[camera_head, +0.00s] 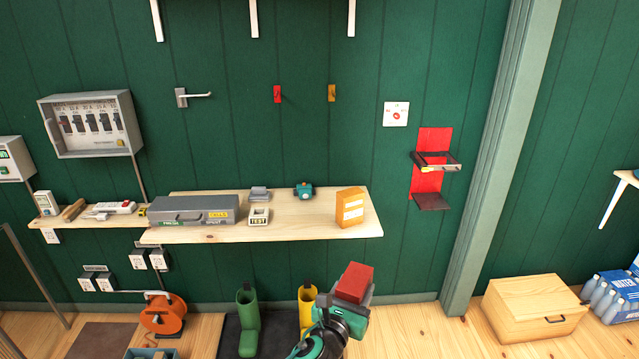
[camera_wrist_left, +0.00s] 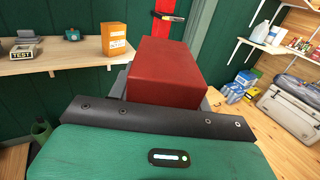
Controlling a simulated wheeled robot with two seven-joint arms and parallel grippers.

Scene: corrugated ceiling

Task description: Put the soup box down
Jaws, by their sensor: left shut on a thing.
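The soup box, a plain red box (camera_head: 356,279), is held by my left gripper (camera_head: 350,295) in the lower middle of the head view. It is above the floor, in front of and below the right end of the wooden shelf (camera_head: 295,222). In the left wrist view the red box (camera_wrist_left: 165,72) fills the middle, beyond the dark gripper edge, tilted slightly in the picture. The fingertips are mostly hidden behind the gripper body and the box. My right gripper is not in view.
On the shelf stand an orange box (camera_head: 350,207), a grey case (camera_head: 194,211) and small devices. Bare wood shows between the devices and the orange box. Green (camera_head: 248,325) and yellow (camera_head: 307,300) boots stand below. A red wall holder (camera_head: 432,190) is right; a wooden chest (camera_head: 532,306) is on the floor.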

